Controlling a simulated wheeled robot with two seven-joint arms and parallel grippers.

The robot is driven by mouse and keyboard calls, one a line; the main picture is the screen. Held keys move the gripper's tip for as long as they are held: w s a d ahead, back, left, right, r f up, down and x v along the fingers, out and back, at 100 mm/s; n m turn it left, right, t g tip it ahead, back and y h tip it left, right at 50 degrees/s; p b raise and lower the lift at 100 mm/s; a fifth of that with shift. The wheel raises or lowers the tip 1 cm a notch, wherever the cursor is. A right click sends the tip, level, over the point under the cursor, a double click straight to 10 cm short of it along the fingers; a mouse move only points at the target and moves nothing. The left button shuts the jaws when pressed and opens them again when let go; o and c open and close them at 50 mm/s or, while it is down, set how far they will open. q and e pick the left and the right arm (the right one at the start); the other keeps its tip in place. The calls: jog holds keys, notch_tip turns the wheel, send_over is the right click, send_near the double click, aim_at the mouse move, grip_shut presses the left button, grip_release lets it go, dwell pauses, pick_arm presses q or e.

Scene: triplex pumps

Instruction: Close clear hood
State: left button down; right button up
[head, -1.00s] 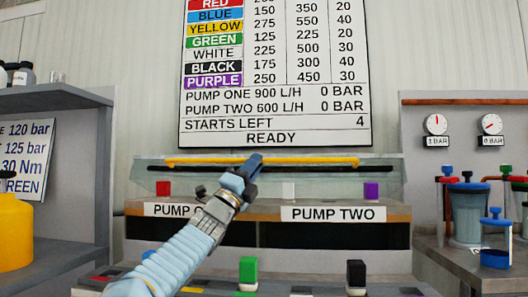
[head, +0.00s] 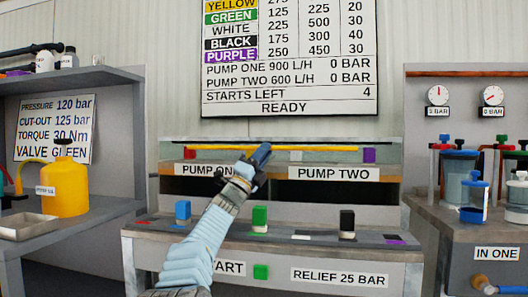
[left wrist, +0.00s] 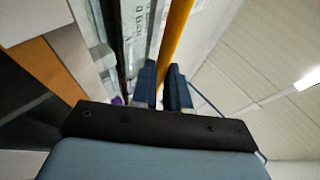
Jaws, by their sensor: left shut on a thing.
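The clear hood (head: 170,150) is a see-through pane above the pump bench, with a long yellow bar (head: 320,149) along it. In the head view the bar is level with the red block (head: 190,155) and purple block (head: 369,155) behind the pane. My left gripper (head: 259,157) is shut on the yellow bar near its middle. In the left wrist view the bar (left wrist: 177,38) passes between the two dark blue fingers (left wrist: 161,90). My right gripper is not in view.
Below are the PUMP TWO label (head: 335,173) and a panel with blue (head: 183,211), green (head: 259,217) and black (head: 347,222) levers. A shelf with a yellow jug (head: 64,187) stands left. A bench with clear jars (head: 459,180) stands right.

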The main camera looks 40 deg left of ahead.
pick_arm(q)
jog(key=shift+w+a+f, duration=0.3)
jog(key=shift+w+f, duration=0.1)
jog(key=shift+f, duration=0.3)
jog(key=c, duration=1.5)
grip_release()
jog(key=shift+c, duration=0.2)
jog(key=shift+o, duration=1.2)
jog(key=shift+w+a+f+g, duration=0.15)
jog(key=shift+g, duration=0.15)
jog(key=shift+o, duration=0.9)
jog(key=s+b, duration=0.2)
jog(key=s, duration=1.1)
jog(key=shift+s+d, duration=0.2)
jog(key=shift+d, duration=0.05)
jog(key=shift+f, duration=0.1)
